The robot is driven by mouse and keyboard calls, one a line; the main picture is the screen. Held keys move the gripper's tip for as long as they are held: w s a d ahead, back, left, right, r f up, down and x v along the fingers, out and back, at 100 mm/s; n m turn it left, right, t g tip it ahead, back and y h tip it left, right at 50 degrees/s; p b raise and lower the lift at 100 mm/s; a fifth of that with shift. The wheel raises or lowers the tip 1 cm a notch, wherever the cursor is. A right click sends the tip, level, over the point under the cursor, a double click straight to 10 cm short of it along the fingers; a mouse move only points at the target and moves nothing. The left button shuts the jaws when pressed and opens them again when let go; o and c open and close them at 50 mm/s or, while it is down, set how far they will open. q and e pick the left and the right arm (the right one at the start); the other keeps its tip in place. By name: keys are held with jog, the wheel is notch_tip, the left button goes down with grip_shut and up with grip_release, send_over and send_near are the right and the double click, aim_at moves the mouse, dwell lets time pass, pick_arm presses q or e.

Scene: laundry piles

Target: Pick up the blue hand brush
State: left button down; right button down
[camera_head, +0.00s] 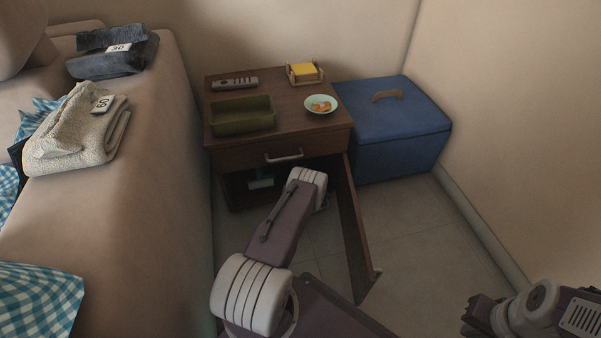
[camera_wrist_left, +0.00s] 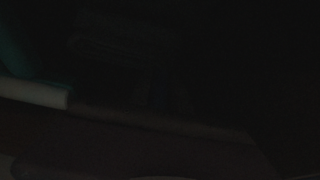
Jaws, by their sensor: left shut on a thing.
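A small teal-blue thing (camera_head: 262,183), seemingly the blue hand brush, shows inside the dark lower compartment of the wooden nightstand. My left arm reaches to this opening, and its gripper is mostly hidden by the arm and the shadow. The left wrist view is very dark. A teal patch (camera_wrist_left: 14,55) shows at its left edge, beside a pale grey bar that I cannot identify for sure. My left gripper is shut on what appears to be the brush. My right gripper (camera_head: 474,315) is at the lower right, away from the nightstand; its jaw opening is unclear.
The nightstand door (camera_head: 356,235) stands open, right of my left arm. On the nightstand top (camera_head: 277,94) are a remote, green tray, yellow notes and a bowl. A blue box (camera_head: 400,155) stands to the right. A sofa with folded laundry is left. Floor (camera_head: 425,260) is clear at right.

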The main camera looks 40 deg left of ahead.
pick_arm(q)
notch_tip(320, 180, up, 2)
jog(key=shift+r+p, duration=0.1)
jog(key=shift+p, duration=1.05)
jog(key=s+d+p, duration=0.2)
jog(key=shift+d+p, duration=0.4)
jog(key=s+d+p, duration=0.7)
jog(key=s+d, duration=0.2)
jog(key=d, duration=0.2)
jog(key=shift+s+d+f, duration=0.15)
jog(key=shift+f, duration=0.2)
